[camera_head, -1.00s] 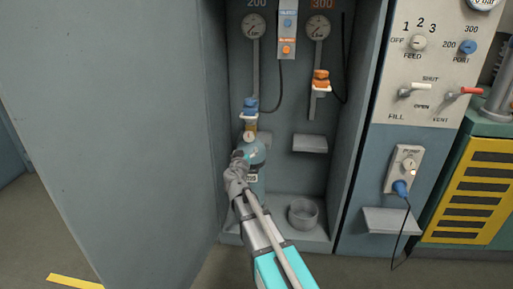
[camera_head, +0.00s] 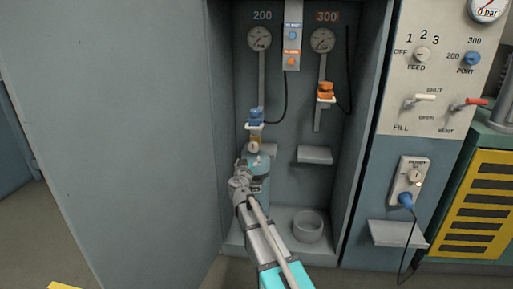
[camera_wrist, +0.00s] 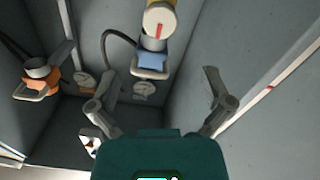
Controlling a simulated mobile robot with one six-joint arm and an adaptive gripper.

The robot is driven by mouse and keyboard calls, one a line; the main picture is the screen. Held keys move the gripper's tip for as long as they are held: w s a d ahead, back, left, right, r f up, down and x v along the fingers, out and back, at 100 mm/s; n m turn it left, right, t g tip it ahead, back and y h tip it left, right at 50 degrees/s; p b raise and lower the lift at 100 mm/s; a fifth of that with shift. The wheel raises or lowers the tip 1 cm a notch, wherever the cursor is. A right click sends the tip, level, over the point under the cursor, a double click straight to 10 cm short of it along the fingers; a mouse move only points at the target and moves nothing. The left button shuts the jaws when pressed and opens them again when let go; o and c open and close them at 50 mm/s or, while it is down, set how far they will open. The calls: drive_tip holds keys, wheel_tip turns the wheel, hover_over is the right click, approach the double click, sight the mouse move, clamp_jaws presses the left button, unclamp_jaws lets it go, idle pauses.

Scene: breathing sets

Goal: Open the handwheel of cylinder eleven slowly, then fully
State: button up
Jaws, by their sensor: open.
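A teal cylinder (camera_head: 261,166) stands in the cabinet bay under the 200 gauge, with a dark valve area near its top. My gripper (camera_head: 240,168) is in front of it and covers part of its body and label, so I cannot read its number. Above the cylinder is a cream round piece (camera_head: 254,147) on a yellow body. In the wrist view, this cream piece (camera_wrist: 160,19) shows a red line, beyond my open, empty gripper (camera_wrist: 159,82). I cannot tell whether it is the handwheel. A blue connector (camera_head: 256,117) sits above it.
An orange connector (camera_head: 325,92) hangs under the 300 gauge (camera_head: 322,40). A grey shelf (camera_head: 314,155) and a round cup (camera_head: 308,226) are to the right in the cabinet. The big grey door (camera_head: 120,130) stands close on the left.

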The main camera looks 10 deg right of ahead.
sight(254, 147)
drive_tip(key=x, duration=1.1)
drive_tip(key=shift+w, duration=0.1)
drive_tip(key=shift+c, duration=0.3)
drive_tip(key=c, duration=1)
drive_tip(key=shift+d, duration=0.4)
drive_tip(key=shift+c, duration=0.2)
drive_tip(key=shift+a+f, duration=0.1)
drive_tip(key=shift+a, duration=0.15)
